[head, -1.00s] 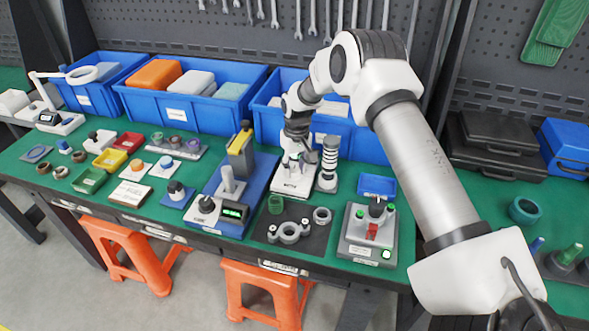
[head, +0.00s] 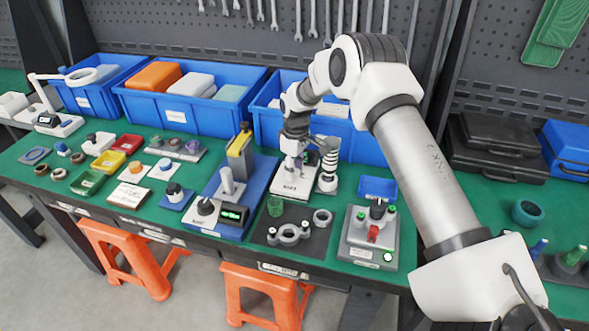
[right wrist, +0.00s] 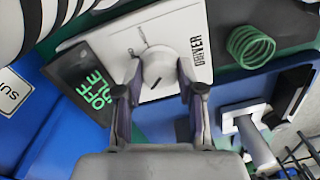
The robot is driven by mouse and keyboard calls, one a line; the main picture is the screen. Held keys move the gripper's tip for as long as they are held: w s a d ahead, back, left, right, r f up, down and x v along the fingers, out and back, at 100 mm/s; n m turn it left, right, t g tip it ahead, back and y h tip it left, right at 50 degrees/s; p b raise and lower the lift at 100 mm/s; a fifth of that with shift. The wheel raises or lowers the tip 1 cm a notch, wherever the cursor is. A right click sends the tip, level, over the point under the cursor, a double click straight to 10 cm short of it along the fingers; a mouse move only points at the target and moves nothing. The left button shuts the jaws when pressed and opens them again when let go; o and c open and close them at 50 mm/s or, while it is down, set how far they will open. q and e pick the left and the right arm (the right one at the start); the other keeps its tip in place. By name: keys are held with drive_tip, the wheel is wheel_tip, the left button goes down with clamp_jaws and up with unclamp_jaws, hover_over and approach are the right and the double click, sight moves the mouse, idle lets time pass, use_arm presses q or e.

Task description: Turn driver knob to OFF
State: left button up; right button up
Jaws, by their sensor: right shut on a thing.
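The white driver box (head: 290,187) stands on the bench in the middle of the head view. In the right wrist view its face (right wrist: 192,30) bears the word DRIVER and a round pale knob (right wrist: 156,70). A dark display (right wrist: 92,88) beside it shows green text reading OFF, with a second line partly cut off, ending like IDLE. My right gripper (right wrist: 157,74) is shut on the knob, one finger on each side; it also shows above the box in the head view (head: 294,150). My left gripper is not in view.
A ribbed black-and-white column (head: 328,165) stands right of the box. A green coil (head: 275,206) and a grey ring fixture (head: 288,235) lie in front. A blue base (head: 212,213) with a press is at left. Blue bins (head: 190,108) stand behind.

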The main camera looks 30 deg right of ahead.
drive_tip(key=o, duration=1.1)
drive_tip(key=shift+o, duration=0.2)
wheel_tip(320, 180, up, 12)
drive_tip(key=shift+w+d, duration=0.15)
drive_tip(key=shift+d, duration=0.1)
